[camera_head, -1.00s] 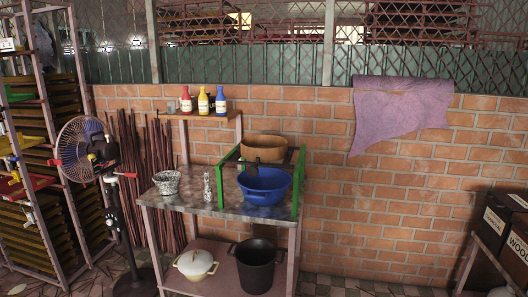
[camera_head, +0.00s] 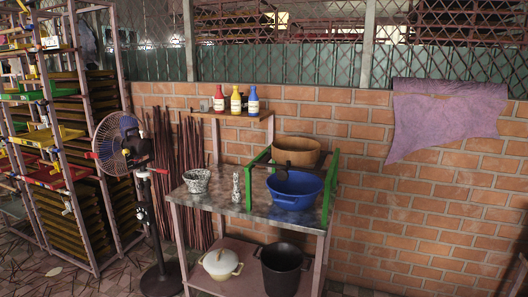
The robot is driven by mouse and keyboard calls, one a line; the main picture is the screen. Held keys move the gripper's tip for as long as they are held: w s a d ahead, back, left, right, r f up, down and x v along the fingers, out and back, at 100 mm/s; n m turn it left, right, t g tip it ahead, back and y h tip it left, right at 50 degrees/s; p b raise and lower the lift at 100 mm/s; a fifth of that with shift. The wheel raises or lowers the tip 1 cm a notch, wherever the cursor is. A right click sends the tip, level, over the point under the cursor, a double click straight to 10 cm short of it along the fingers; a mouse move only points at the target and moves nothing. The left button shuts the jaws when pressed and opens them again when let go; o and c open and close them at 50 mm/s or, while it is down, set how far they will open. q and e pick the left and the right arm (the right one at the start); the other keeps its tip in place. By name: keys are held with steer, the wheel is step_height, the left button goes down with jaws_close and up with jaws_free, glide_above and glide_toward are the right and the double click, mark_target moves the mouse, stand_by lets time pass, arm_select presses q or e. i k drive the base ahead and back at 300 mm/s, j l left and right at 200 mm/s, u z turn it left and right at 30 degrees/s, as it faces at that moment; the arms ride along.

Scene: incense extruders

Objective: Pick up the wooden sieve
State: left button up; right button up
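The wooden sieve (camera_head: 297,150) is a round brown tub-like vessel. It rests at the top of a green-sided frame (camera_head: 329,190) on the metal table, above and behind a blue basin (camera_head: 294,190). A dark bar with a knob crosses in front of its lower part. Neither of my grippers shows in the head view.
The metal table (camera_head: 235,208) also holds a speckled bowl (camera_head: 196,180) and a small speckled bottle. A white pot (camera_head: 220,264) and black pot (camera_head: 281,268) stand on its lower shelf. A fan (camera_head: 118,145) and tray rack stand left. Floor right of the table looks clear.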

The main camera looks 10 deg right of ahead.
mark_target(296, 150)
steer(key=i+l+u, duration=0.2)
steer(key=l, duration=0.25)
steer(key=i+l+u, duration=0.15)
steer(key=l, duration=0.3)
steer(key=l+u, duration=0.2)
steer(key=l, duration=0.3)
steer(key=i+l+u, duration=0.15)
steer(key=l, duration=0.35)
